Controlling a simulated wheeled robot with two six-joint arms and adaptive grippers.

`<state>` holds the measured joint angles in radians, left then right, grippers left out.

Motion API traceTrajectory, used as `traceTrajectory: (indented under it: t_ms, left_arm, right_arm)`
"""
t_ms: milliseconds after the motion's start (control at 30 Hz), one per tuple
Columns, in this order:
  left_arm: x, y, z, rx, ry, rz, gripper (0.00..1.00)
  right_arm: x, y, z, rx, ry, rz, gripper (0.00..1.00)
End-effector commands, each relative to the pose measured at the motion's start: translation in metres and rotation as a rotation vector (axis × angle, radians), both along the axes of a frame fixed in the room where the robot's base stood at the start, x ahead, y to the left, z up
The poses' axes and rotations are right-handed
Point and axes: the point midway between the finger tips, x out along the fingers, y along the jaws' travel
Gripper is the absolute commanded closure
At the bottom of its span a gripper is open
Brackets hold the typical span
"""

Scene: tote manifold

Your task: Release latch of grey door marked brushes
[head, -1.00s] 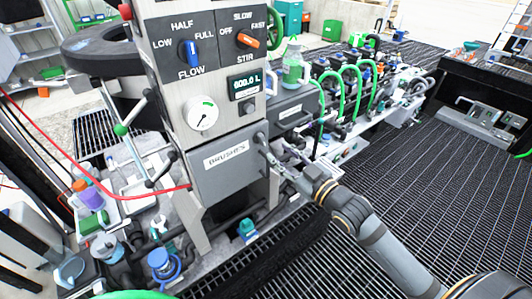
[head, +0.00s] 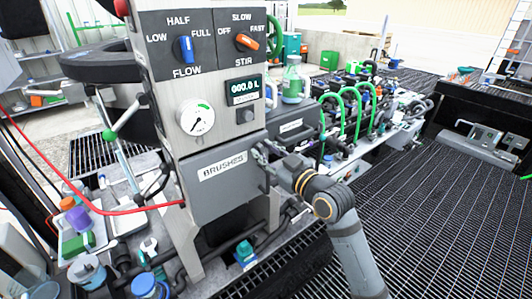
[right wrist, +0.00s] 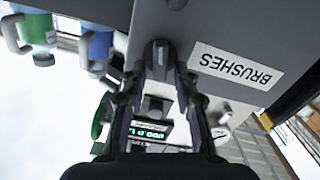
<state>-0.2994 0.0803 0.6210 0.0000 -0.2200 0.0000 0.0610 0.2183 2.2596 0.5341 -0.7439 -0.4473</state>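The grey door (head: 222,190) with the white BRUSHES label is shut, flush in the front of the grey panel. My right gripper (head: 262,160) is at the door's right edge, in front of the latch side. In the right wrist view, which is upside down, the label (right wrist: 236,65) lies right of the gripper. A small dark grey latch knob (right wrist: 158,56) shows between the fingertips of my right gripper (right wrist: 160,75). The fingers stand apart on either side of it, with no clear contact. In the head view the gripper largely hides the latch. My left gripper is out of view.
Above the door are a gauge (head: 196,118), a display (head: 244,90), and the blue FLOW (head: 186,49) and orange STIR (head: 246,42) knobs. A second grey box (head: 291,129) and green hoses stand close to the right. Free room lies over the grating (head: 430,210).

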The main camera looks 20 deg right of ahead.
Motion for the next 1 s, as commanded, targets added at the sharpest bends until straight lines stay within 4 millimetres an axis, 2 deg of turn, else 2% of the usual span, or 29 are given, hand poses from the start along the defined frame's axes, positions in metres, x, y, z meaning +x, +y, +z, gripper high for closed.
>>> traceTrajectory:
  t_ms: [33, 167, 200, 367, 500, 600, 900, 933, 1000]
  left_arm:
    - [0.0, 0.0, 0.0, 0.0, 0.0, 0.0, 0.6]
    - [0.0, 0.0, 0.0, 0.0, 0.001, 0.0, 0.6]
    - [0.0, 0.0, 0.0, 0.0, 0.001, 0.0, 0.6]
    - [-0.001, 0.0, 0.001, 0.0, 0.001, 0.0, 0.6]
    - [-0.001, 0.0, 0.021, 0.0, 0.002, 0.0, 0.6]
    - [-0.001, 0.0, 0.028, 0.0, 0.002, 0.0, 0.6]
    - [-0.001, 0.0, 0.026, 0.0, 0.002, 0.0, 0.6]
    - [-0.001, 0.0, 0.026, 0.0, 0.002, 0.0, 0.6]
    - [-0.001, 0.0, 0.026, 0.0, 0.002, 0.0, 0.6]
  right_arm:
    - [0.0, 0.0, 0.0, 0.0, 0.0, 0.0, 0.81]
    - [0.0, 0.0, 0.0, 0.0, 0.0, 0.0, 0.99]
    - [0.0, 0.0, 0.0, 0.0, 0.0, 0.0, 1.0]
    - [0.0, 0.0, 0.0, 0.005, 0.003, 0.0, 1.0]
    - [0.001, -0.001, 0.006, 0.135, 0.053, 0.001, 1.0]
    - [0.001, -0.002, 0.004, 0.231, 0.088, 0.001, 1.0]
    - [0.001, -0.003, 0.0, 0.271, 0.097, 0.001, 1.0]
    - [0.001, -0.003, 0.0, 0.271, 0.097, 0.001, 0.85]
    - [0.001, -0.003, 0.0, 0.27, 0.097, 0.001, 0.75]
